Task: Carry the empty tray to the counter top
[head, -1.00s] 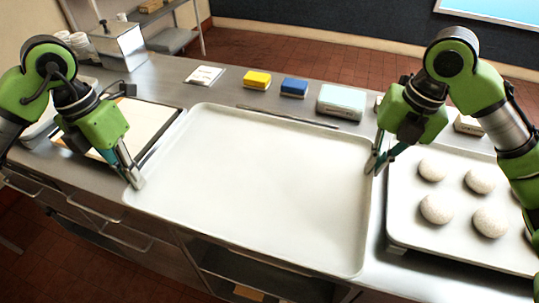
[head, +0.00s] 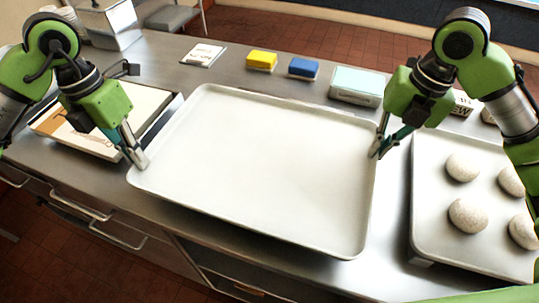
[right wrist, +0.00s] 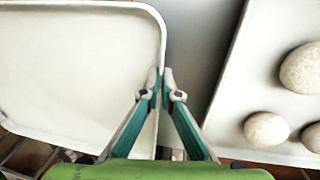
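The empty tray (head: 265,165) is a large, pale, rimmed sheet lying level over the steel counter top (head: 395,235). I cannot tell whether it rests on the counter or hangs just above it. My left gripper (head: 139,161) is at the tray's left rim, its fingers close together there. My right gripper (head: 376,152) is shut on the right rim. In the right wrist view the right gripper's fingertips (right wrist: 160,78) meet at the rim of the tray (right wrist: 75,70).
A tray of dough balls (head: 428,180) stands to the right, with a bare strip of counter between. Behind are a yellow box (head: 262,61), a blue box (head: 304,68) and a pale green box (head: 356,86).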

